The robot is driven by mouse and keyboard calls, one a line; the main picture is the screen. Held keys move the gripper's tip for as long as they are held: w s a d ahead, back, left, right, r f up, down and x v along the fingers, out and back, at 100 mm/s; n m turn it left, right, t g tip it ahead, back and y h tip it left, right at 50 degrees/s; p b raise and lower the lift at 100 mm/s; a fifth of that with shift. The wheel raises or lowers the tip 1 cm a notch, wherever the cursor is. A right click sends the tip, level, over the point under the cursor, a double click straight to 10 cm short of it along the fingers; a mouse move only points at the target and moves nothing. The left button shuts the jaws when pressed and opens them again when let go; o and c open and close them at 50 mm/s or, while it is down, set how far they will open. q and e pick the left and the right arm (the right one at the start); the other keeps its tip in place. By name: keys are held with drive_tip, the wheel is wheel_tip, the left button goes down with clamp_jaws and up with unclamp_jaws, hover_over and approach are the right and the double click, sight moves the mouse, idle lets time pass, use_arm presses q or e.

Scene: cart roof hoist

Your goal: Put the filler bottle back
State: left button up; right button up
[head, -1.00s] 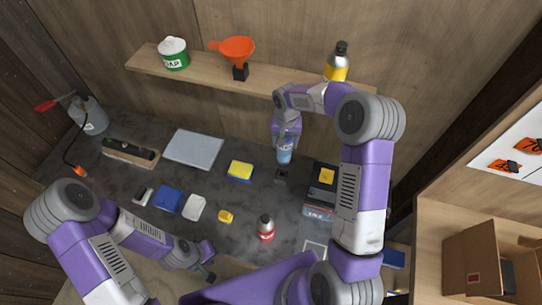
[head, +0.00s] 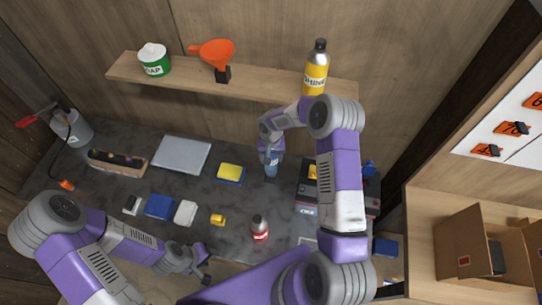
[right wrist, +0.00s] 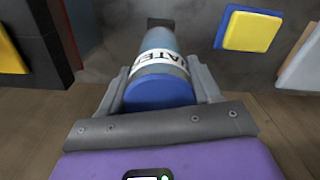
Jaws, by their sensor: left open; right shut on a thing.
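My left gripper (head: 204,266) is open and empty near the worktop's front, away from the bottle.
A black case (head: 307,209) stands just right of the bottle. A blue-yellow sponge (head: 230,173) lies to its left. A red bottle (head: 260,229) stands nearer the front. The shelf (head: 260,90) above holds a soap tub (head: 154,62), orange funnel (head: 216,53) and yellow bottle (head: 315,75).

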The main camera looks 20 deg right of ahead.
drive_tip(key=shift+f+b, duration=0.35)
drive_tip(key=shift+b, duration=0.2)
drive_tip(key=o, duration=1.3)
drive_tip(key=shift+r, duration=0.1)
drive_tip(key=shift+r+p, duration=0.55)
drive_tip(key=shift+p, duration=0.2)
wheel_tip(320, 180, up, 12)
drive_tip(key=shift+f+b, duration=0.2)
drive_tip(key=shift+b, duration=0.75)
